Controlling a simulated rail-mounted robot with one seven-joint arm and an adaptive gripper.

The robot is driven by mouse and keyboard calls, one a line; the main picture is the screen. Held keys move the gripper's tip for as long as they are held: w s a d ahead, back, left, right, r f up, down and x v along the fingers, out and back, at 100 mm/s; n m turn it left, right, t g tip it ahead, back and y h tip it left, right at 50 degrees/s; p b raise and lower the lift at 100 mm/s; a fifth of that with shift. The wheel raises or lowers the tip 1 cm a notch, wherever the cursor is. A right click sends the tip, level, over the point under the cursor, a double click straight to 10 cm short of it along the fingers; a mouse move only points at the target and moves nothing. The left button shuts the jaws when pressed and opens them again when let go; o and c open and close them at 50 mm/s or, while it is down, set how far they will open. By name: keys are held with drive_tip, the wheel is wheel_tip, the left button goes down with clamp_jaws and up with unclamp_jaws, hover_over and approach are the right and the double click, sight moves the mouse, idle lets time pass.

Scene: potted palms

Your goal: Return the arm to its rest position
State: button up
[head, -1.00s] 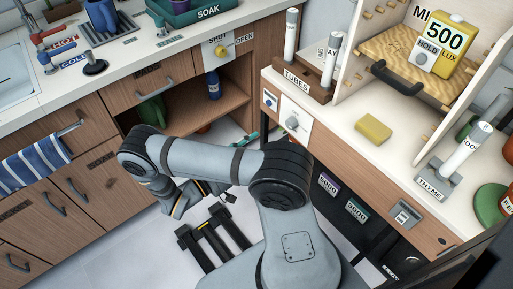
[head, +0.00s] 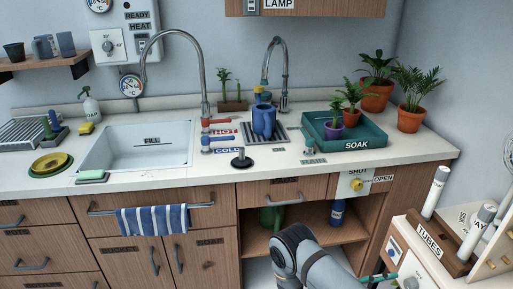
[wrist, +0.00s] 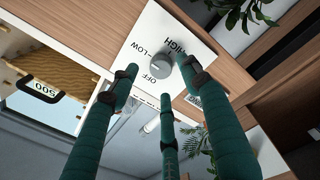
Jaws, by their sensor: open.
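My arm (head: 308,262) rises at the bottom of the head view, with its elbow bent in front of the cabinets. My gripper (wrist: 158,88) shows its teal fingers in the wrist view, spread apart with nothing between them. A teal finger part also shows at the bottom of the head view, near the side counter's front. Beyond the fingers in the wrist view is a white panel (wrist: 146,44) marked OFF, LOW and HIGH with a grey knob (wrist: 160,67). I cannot tell whether a finger touches it. Most of the gripper is hidden in the head view.
A teal SOAK tray (head: 392,147) with small potted palms stands on the back counter, two larger potted palms (head: 411,119) beside it. A blue jug (head: 264,122) stands by the sink (head: 140,147). An open shelf (head: 300,222) lies behind my arm. The TUBES rack (head: 431,240) stands at right.

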sight(407, 286)
drive_tip(key=d, duration=0.3)
drive_tip(key=shift+w+d+r, duration=0.1)
drive_tip(key=shift+w+d, duration=0.1)
drive_tip(key=shift+d, duration=0.2)
drive_tip(key=shift+a, duration=0.1)
